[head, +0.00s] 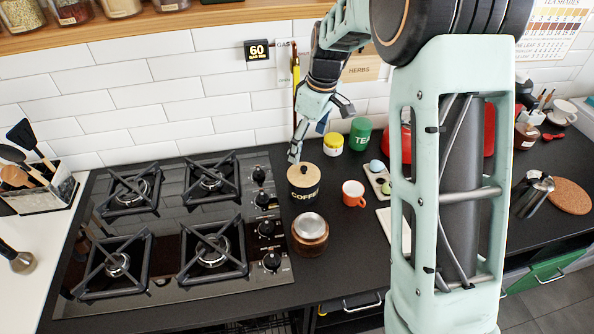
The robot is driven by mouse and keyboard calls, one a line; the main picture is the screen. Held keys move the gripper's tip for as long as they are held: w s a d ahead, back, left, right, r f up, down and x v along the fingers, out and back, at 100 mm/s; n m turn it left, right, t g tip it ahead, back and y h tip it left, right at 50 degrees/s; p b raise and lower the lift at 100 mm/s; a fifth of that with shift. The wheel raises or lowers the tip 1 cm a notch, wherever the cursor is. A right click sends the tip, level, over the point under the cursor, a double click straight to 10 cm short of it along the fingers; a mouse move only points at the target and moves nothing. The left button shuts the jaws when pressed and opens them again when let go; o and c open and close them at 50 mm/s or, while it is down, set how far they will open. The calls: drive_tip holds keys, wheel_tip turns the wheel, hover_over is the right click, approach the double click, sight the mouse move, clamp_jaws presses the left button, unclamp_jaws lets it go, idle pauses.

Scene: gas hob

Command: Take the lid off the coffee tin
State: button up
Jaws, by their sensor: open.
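The coffee tin (304,193) is black with COFFEE lettered on its side and stands upright on the dark counter, just right of the hob. Its pale wooden lid (309,177) with a small dark knob is on top. My gripper (321,132) is open, reaching down from above and behind the tin. One finger points down at the lid's back left edge; the other is spread out to the right, higher up. I cannot tell whether the lower finger touches the lid.
A brown jar (310,235) with a metal top stands in front of the tin. An orange mug (353,194) is to its right. A yellow jar (333,144) and a green tea tin (360,134) stand behind. The gas hob (184,212) fills the left. My arm hides part of the counter.

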sight(304, 167)
drive_tip(key=f, duration=0.5)
drive_tip(key=shift+w+a+f, duration=0.2)
drive_tip(key=shift+a, duration=0.1)
drive_tip(key=shift+w+a+f+p, duration=0.1)
drive_tip(key=shift+w+f+p, duration=0.1)
drive_tip(key=shift+f, duration=0.65)
drive_tip(key=shift+w+f+p, duration=0.1)
drive_tip(key=shift+f+p, duration=0.15)
drive_tip(key=shift+f, duration=0.6)
drive_tip(key=shift+w+a+f+p, duration=0.1)
drive_tip(key=shift+f+p, duration=0.1)
drive_tip(key=shift+f, duration=0.65)
drive_tip(key=shift+c, duration=0.5)
drive_tip(key=c, duration=1.1)
drive_tip(key=shift+r, duration=0.1)
drive_tip(key=shift+c, duration=0.2)
